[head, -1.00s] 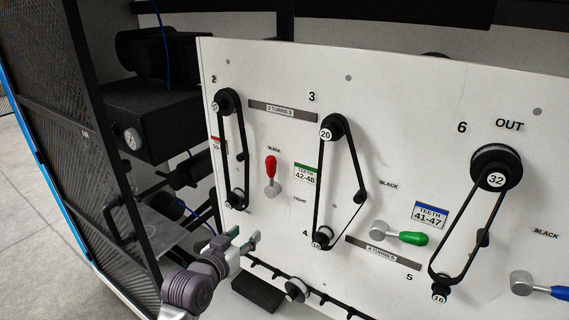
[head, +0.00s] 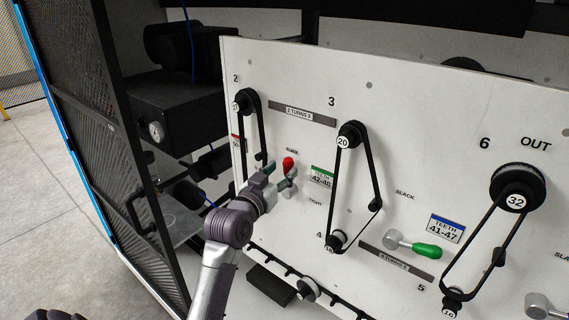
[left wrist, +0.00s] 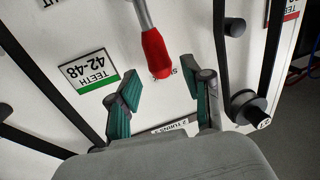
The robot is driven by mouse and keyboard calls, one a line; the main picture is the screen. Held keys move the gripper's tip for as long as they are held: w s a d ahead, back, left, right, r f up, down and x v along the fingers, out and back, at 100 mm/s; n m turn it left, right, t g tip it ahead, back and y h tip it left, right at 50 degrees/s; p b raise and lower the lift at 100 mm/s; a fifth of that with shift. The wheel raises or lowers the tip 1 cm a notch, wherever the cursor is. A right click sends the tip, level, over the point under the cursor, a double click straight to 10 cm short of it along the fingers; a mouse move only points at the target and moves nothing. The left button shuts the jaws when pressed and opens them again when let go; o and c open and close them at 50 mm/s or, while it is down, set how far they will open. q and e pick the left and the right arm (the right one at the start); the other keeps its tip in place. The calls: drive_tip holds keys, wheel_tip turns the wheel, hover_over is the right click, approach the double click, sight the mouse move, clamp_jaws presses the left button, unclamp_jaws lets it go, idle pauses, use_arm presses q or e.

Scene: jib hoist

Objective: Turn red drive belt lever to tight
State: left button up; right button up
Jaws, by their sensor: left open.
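The red drive belt lever (head: 288,162) is on the white panel, its red handle pointing up toward the upper label, with the TIGHT label (head: 315,202) lower right. My left gripper (head: 281,178) is at the lever, open, and partly hides it. In the left wrist view the red handle (left wrist: 156,54) lies between the open green-padded fingers (left wrist: 167,88), its tip near fingertip level; I see no contact. The left belt (head: 262,130) runs around its pulleys, its lower part hidden behind my gripper. My right gripper is not in view.
A green lever (head: 427,251) and the middle belt (head: 372,175) are to the right on the panel. A black mesh door (head: 90,150) stands at the left. A dark block (head: 270,285) lies below the panel.

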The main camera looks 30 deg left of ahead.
use_arm(q)
drive_tip(key=shift+w+a, duration=0.15)
drive_tip(key=shift+w, duration=1)
clamp_jaws()
